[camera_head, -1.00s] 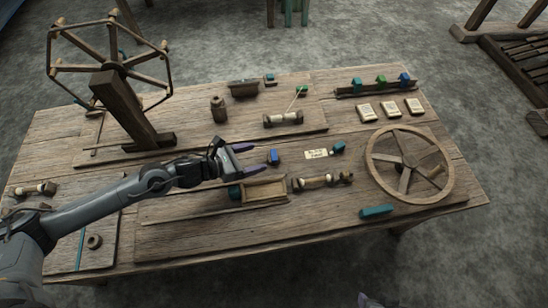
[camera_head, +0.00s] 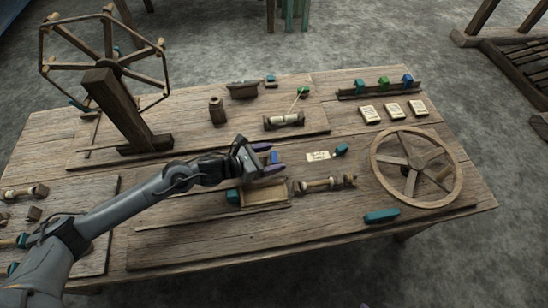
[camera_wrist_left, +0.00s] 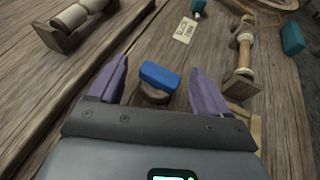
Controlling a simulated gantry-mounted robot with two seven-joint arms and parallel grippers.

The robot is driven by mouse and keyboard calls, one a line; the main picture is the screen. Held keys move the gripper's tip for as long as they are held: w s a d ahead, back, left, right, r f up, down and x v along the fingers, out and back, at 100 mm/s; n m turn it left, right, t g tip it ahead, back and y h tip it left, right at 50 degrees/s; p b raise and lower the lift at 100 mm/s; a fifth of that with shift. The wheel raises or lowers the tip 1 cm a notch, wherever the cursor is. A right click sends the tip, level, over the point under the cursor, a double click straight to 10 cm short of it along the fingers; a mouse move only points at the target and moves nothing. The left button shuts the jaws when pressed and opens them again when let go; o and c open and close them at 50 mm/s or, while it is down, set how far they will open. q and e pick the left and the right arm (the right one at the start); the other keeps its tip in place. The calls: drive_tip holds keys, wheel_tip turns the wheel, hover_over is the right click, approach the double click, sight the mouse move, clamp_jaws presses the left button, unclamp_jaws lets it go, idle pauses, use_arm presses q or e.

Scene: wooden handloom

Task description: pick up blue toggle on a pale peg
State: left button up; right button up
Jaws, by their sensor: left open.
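The blue toggle (camera_wrist_left: 160,76) sits on top of a round wooden peg (camera_wrist_left: 151,95) in the left wrist view, between the two purple fingers and a little beyond the palm. In the head view the toggle (camera_head: 274,157) shows as a small blue patch beside the fingers, partly hidden by them. My left gripper (camera_head: 275,158) is open, with one finger on each side of the toggle. In the left wrist view the left gripper (camera_wrist_left: 160,78) shows a gap on both sides of it, so I see no grip on it. My right gripper is not in view.
A shallow wooden tray (camera_head: 262,200) lies just below the gripper. A spindle (camera_head: 325,184) and a paper label (camera_head: 318,156) lie to its right. A spoked wheel (camera_head: 452,187), a teal block (camera_head: 381,216) and a rack of coloured blocks (camera_head: 370,91) stand further right.

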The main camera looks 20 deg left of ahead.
use_arm(q)
drive_tip(key=c, duration=1.2)
drive_tip(key=shift+r, duration=0.15)
